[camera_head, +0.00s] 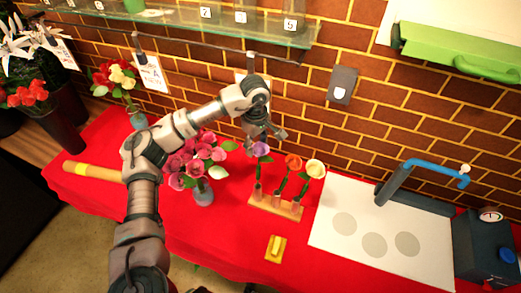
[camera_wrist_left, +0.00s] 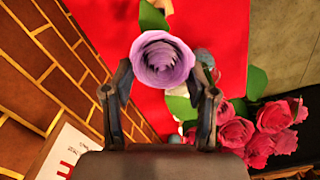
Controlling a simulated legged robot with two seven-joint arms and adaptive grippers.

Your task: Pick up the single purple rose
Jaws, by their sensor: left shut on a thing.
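The purple rose (camera_head: 261,149) stands in the leftmost tube of a small wooden stand (camera_head: 275,207) on the red table. My left gripper (camera_head: 265,139) is right at its bloom, reaching down from above. In the left wrist view the purple bloom (camera_wrist_left: 162,61) sits between the two fingers of my left gripper (camera_wrist_left: 160,92), which is shut on the rose. The fingers hide part of the contact. An orange rose (camera_head: 293,161) and a cream rose (camera_head: 315,168) stand in the same stand to the right. My right gripper is not in view.
A vase of pink roses (camera_head: 198,162) stands close left of the stand. A yellow block (camera_head: 276,247) lies in front. A white board with grey circles (camera_head: 385,217) and a blue-handled tap (camera_head: 437,168) are at right. The brick wall (camera_head: 300,95) is close behind.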

